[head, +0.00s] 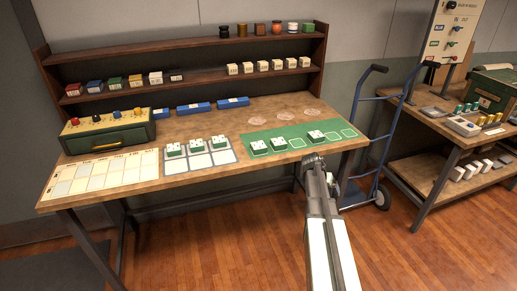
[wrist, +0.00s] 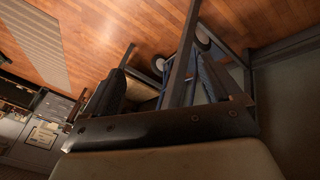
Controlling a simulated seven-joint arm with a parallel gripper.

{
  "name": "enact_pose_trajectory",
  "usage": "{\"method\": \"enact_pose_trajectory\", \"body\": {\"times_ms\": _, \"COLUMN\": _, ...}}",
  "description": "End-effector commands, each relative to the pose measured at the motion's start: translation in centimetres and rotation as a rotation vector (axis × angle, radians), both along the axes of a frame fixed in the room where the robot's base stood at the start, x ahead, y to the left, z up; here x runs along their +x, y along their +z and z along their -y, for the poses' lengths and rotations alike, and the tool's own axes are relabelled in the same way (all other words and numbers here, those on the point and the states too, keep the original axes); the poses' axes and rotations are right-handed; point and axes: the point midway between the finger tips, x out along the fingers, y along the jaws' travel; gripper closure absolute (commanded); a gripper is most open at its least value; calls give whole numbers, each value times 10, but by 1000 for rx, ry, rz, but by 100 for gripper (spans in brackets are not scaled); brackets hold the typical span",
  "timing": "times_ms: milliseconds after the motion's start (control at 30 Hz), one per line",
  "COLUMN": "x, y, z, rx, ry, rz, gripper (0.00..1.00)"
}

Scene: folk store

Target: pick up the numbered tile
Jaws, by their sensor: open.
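Several green tiles with marked white tops lie on the bench. Some, such as the tile at the left (head: 173,150), are on a pale gridded board (head: 199,164). Others, such as the right-hand tile (head: 316,136), are on a green mat (head: 297,147) with outlined squares. The markings are too small to read, so I cannot tell which is the numbered tile. My gripper (head: 313,161) is at the bench's front edge, near the right-hand tile and apart from it. In the wrist view my gripper (wrist: 165,82) is open and empty, with no tile in sight.
A two-tier shelf (head: 190,77) with small blocks and jars stands at the bench's back. A green box with knobs (head: 109,131) is at the left. A blue hand truck (head: 367,133) stands right of the bench, beside a second table (head: 433,121).

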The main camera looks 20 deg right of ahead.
Motion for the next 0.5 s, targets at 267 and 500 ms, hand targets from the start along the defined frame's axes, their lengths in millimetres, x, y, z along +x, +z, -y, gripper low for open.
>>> {"method": "enact_pose_trajectory", "body": {"times_ms": 267, "x": 24, "y": 104, "z": 86, "rx": -125, "ry": -126, "rz": 125, "gripper": 8}}
{"method": "enact_pose_trajectory", "body": {"times_ms": 500, "x": 27, "y": 157, "z": 123, "rx": -184, "ry": -190, "rz": 185, "gripper": 8}}
